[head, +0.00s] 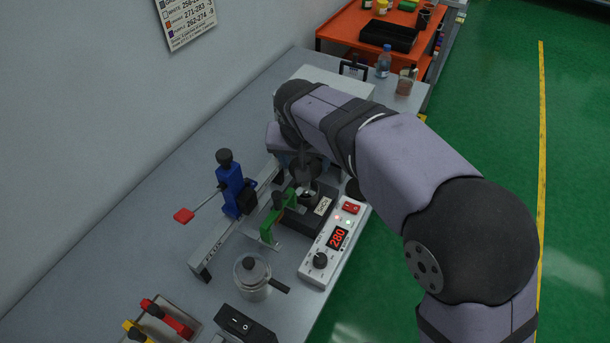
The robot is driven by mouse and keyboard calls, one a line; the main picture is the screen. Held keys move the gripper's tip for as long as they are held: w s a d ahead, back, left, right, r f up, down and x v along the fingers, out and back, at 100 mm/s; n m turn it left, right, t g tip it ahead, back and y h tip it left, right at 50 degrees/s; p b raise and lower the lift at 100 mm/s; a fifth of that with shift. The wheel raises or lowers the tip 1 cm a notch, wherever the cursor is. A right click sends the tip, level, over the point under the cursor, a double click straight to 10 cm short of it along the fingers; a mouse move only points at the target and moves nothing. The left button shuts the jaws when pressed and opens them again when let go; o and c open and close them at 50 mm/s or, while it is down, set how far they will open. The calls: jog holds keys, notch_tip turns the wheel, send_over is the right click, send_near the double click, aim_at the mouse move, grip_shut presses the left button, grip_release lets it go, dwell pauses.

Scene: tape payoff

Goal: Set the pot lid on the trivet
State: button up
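My gripper (304,184) points down over a black box (317,219) with a label that seems to read SnCu. My arm and the clutter around the fingers hide much of the gripper, and I cannot tell whether it is open or shut, or touching anything. A small dark part shows on top of the box under the gripper; I cannot tell whether it is the pot lid. A small metal pot (254,288) with a dark-knobbed top (256,269) and a black side handle stands nearer the front. I cannot pick out a trivet.
A white controller (319,261) showing 280 sits right of the black box. A green clamp (270,225) and a blue stand (229,184) on a metal rail are to the left. A black switch box (241,326) is in front. The grey bench (150,240) is clear at left.

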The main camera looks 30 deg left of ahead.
notch_tip(320, 180, up, 2)
jog(key=shift+r, duration=0.2)
jog(key=shift+w+d+r, duration=0.1)
jog(key=shift+w+r, duration=0.05)
jog(key=shift+r, duration=0.1)
jog(key=w+d+f+m+p, duration=0.1)
jog(key=w+d+f+p, duration=0.2)
jog(key=d, duration=0.2)
jog(key=w+d+f+m+h+p, duration=0.1)
jog(key=w+d+f+m+p, duration=0.15)
jog(key=d, duration=0.25)
jog(key=w+d+f+p, duration=0.3)
jog(key=d+f, duration=0.1)
jog(key=d, duration=0.2)
jog(key=w+a+f+n+y, duration=0.1)
jog(key=w+a+f+n, duration=0.1)
jog(key=w+a+n, duration=0.1)
jog(key=shift+w+a+f, duration=0.15)
jog(key=shift+w+a, duration=0.7)
jog(key=shift+a, duration=0.5)
jog(key=shift+f+n, duration=0.25)
jog(key=shift+f+b, duration=2.1)
jog(key=shift+f, duration=0.8)
